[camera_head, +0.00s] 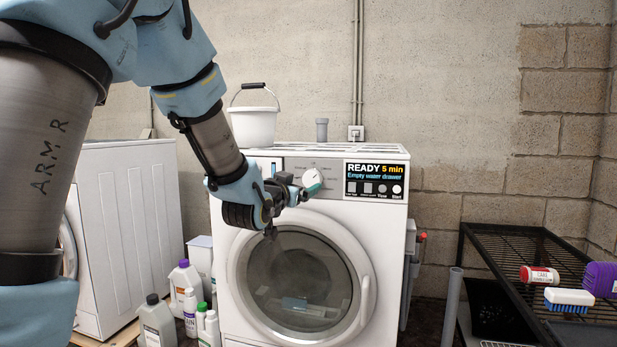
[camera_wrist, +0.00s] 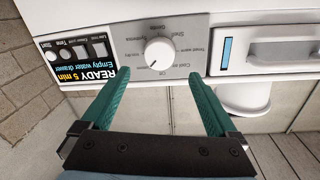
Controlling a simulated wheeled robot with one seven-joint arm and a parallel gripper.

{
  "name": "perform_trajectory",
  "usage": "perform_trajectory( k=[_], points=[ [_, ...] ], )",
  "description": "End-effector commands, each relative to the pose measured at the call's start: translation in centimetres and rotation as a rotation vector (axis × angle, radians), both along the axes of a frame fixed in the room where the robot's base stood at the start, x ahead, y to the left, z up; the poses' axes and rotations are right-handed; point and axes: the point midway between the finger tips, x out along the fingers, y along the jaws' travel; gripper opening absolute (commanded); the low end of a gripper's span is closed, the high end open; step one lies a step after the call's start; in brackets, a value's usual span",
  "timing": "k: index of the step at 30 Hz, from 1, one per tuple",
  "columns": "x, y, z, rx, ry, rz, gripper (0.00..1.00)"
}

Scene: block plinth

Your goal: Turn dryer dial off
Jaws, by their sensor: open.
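The white round dial (camera_head: 312,178) is on the control panel of the white dryer (camera_head: 225,290), left of the display. In the wrist view the dial (camera_wrist: 159,53) shows upside down, ringed by small printed labels. A small dark mark sits near its lower rim; which label it points to is hard to tell. My gripper (camera_head: 300,190) is in front of the panel, beside the dial in the head view. In the wrist view its two teal fingers (camera_wrist: 158,76) are spread apart, one on each side below the dial, with nothing between them. Contact with the dial cannot be seen.
The display (camera_head: 374,181) reads READY 5 min, Empty water drawer. The dryer's round door (camera_head: 366,300) is below. A white bucket (camera_head: 253,125) stands on top. Bottles (camera_head: 158,322) stand at lower left. A black rack (camera_head: 500,237) with several items is at right.

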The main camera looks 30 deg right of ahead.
Motion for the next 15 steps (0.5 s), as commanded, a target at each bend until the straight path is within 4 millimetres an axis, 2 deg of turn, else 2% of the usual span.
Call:
perform_trajectory(
  k=[6, 15],
  points=[
    [2.7, -3.1, 0.2, 0.002, 0.002, 0.000, 0.94],
    [4.5, -5.0, 0.0, 0.001, 0.001, 0.000, 0.94]
  ],
)
